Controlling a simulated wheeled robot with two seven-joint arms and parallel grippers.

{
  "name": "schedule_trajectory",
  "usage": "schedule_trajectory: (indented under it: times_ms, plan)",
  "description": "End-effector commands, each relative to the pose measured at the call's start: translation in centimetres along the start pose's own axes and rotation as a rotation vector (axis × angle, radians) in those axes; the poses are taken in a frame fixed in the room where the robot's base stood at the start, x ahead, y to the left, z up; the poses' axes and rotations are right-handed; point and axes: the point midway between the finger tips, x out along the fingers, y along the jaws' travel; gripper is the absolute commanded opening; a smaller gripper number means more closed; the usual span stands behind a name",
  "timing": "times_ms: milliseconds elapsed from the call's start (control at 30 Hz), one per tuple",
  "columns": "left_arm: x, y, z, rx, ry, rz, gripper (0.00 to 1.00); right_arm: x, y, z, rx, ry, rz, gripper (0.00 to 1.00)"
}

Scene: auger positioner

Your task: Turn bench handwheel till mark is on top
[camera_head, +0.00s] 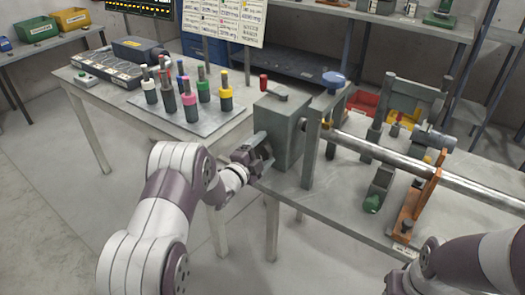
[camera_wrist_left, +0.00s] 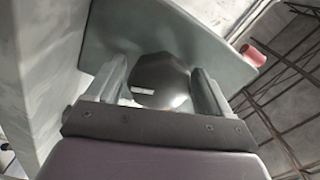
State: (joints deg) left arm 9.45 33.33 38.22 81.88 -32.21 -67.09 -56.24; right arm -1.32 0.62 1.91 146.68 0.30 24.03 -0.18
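A dark round wheel face with a small white mark (camera_wrist_left: 145,90) shows in the left wrist view, on the grey housing wall; I take it for the bench handwheel (camera_wrist_left: 160,75). The mark sits a little left of and below the face's middle in that picture. My left gripper (camera_wrist_left: 160,85) has one finger on each side of the face; whether they press on it is unclear. In the head view my left gripper (camera_head: 255,155) is at the left side of the grey housing (camera_head: 283,130) and hides the wheel. My right gripper (camera_head: 395,283) is low at right, its fingers unclear.
A red-handled lever (camera_head: 268,88) tops the housing; its red end shows in the left wrist view (camera_wrist_left: 253,55). A long steel shaft (camera_head: 380,152) runs right over an orange stand (camera_head: 418,205). Several coloured tools stand on the left table (camera_head: 180,122). Floor between the tables is clear.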

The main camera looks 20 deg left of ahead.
Motion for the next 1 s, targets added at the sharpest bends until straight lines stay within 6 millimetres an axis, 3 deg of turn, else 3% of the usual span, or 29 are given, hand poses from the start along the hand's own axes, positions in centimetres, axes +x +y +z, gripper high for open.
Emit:
schedule_trajectory:
  times_ms: [33, 133, 567, 1000]
  plan:
    - [-0.01, 0.0, 0.0, 0.0, 0.0, 0.0, 0.63, 0.0, 0.0, 0.0, 0.0, 0.0, 0.0, 0.43]
    - [-0.02, 0.01, 0.01, 0.0, 0.0, 0.0, 0.33, 0.0, 0.0, 0.0, 0.0, 0.0, 0.0, 0.43]
    - [-0.04, 0.07, 0.02, -0.08, 0.0, 0.001, 0.33, 0.13, 0.0, 0.01, 0.0, 0.0, 0.0, 0.43]
    - [-0.06, 0.08, 0.01, -0.453, -0.001, 0.002, 0.33, 0.29, 0.0, 0.03, 0.0, 0.0, 0.0, 0.43]
